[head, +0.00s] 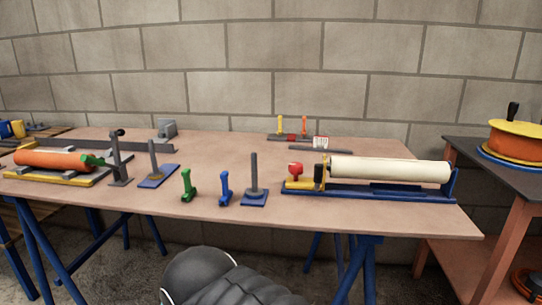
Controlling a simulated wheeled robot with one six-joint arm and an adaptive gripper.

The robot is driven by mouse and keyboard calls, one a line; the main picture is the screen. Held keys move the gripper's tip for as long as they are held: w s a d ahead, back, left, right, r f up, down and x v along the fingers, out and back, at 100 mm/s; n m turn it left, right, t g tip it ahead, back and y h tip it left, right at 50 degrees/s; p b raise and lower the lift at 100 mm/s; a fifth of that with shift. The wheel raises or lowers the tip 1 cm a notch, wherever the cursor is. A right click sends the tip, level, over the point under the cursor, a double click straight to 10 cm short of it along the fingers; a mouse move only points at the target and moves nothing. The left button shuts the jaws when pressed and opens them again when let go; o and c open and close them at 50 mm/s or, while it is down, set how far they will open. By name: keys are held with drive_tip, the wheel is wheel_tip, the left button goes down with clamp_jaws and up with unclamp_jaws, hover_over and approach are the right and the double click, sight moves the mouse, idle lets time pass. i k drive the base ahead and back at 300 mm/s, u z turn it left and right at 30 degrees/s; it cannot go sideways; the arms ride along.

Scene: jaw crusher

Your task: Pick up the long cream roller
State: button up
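The long cream roller (390,170) lies level at the right of the table, in a blue cradle (370,191) with an upright end plate at its right. A yellow block with a red knob (295,170) stands at the cradle's left end, close to the roller's left end. My gripper is not in view. A dark, rounded, ribbed part of my own arm shows at the bottom middle, in front of the table and apart from the roller.
The tabletop (230,150) holds an orange roller (52,161) at left, green (188,185) and blue (225,188) handles, and a post on a blue base (254,183) left of the cradle. A side table (470,150) stands right. The table's back middle is fairly clear.

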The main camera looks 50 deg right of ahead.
sight(368, 168)
drive_tip(key=z, duration=2.4)
